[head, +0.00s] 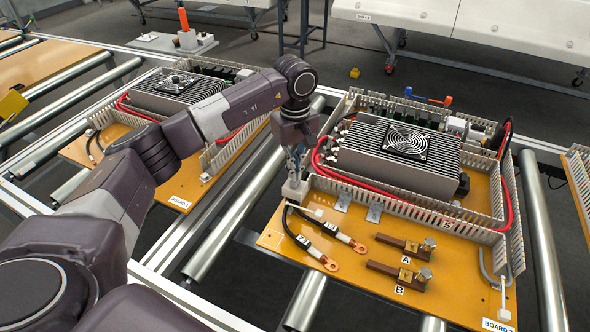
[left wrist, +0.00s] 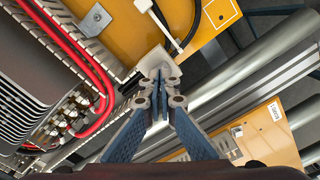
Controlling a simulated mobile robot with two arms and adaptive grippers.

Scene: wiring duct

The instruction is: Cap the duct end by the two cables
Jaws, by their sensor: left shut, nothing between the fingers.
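The wiring duct (head: 395,208) runs along the front of the board beside the red cables. At its left end, by the two black cables (head: 312,228) with copper lugs, sits a light grey end piece (head: 294,190), which looks like the cap. I cannot tell how fully it is seated. My left gripper (head: 294,177) is right above this piece, pointing down. In the left wrist view its fingers (left wrist: 160,82) are shut and empty, with the pale grey piece (left wrist: 154,62) just beyond the tips. My right gripper is not in view.
A finned heatsink box (head: 398,160) stands inside the duct frame. Terminals A (head: 407,246) and B (head: 400,274) lie on the orange board (head: 455,280). A second board (head: 180,193) lies to the left, past steel rollers (head: 235,215). A tool stand (head: 172,43) is at the back left.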

